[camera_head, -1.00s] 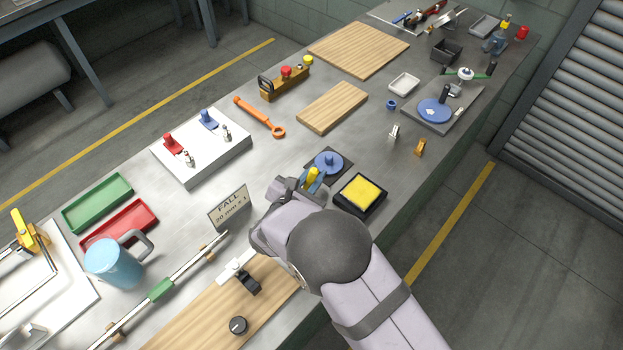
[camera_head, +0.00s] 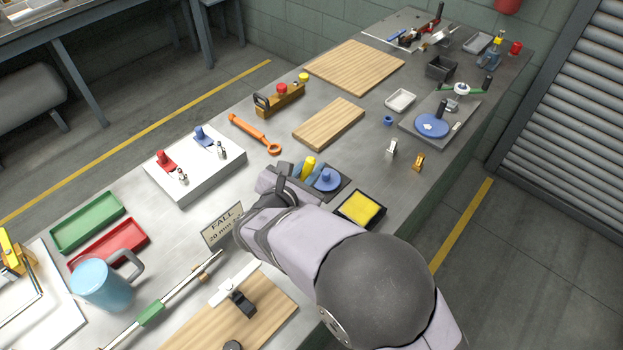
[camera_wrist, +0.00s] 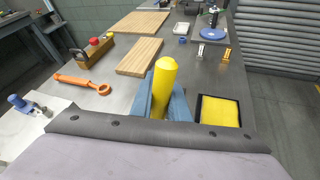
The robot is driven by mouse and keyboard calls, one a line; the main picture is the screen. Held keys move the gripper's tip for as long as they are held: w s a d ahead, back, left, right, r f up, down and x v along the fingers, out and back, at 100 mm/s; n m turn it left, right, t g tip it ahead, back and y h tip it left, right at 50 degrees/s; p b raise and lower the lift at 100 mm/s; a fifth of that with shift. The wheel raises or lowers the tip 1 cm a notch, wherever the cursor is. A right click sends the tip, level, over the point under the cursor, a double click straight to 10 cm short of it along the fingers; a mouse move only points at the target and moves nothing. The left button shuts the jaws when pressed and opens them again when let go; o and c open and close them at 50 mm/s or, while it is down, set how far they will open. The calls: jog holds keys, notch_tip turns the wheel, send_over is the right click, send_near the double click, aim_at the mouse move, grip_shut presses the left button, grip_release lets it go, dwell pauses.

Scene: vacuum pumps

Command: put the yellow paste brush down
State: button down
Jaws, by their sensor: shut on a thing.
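The yellow paste brush (camera_head: 308,165) stands about upright in my gripper (camera_head: 300,173), whose blue fingers are shut on it. In the wrist view the brush (camera_wrist: 164,85) shows as a yellow handle between the blue fingers of my gripper (camera_wrist: 165,104). Its lower end is hidden, so I cannot tell whether it touches anything.
A black tray with a yellow pad (camera_head: 361,209) lies to the right. A wooden board (camera_head: 330,122) and an orange wrench (camera_head: 254,132) lie beyond. The FALL sign (camera_head: 222,226) stands left of my arm. Bare metal bench shows between the wrench and the board.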

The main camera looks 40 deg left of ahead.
jog(key=shift+r, duration=0.35)
jog(key=w+d+r+n+y+b, duration=0.1)
jog(key=w+d+r+n+b, duration=0.15)
jog(key=b, duration=1.15)
jog(key=s+a+n+y, duration=0.1)
jog(key=a+n+y, duration=0.1)
jog(key=s+a+f+n+g+y, duration=0.1)
jog(key=s+a+n+y, duration=0.1)
jog(key=y, duration=0.1)
jog(key=shift+s+p, duration=0.25)
jog(key=shift+p, duration=0.05)
jog(key=shift+n+g+y, duration=0.3)
jog(key=shift+n+y, duration=0.1)
jog(key=shift+n, duration=0.25)
jog(key=shift+s+a+f+p, duration=0.15)
jog(key=shift+f, duration=1.55)
jog(key=shift+s+a+f+p, duration=0.1)
jog(key=shift+s+f+p, duration=0.1)
jog(key=shift+f, duration=1.55)
jog(key=shift+s+a+f+p, duration=0.1)
jog(key=shift+s+a+f, duration=0.05)
jog(key=shift+f, duration=1.65)
jog(key=shift+f+b, duration=0.2)
jog(key=shift+b, duration=0.15)
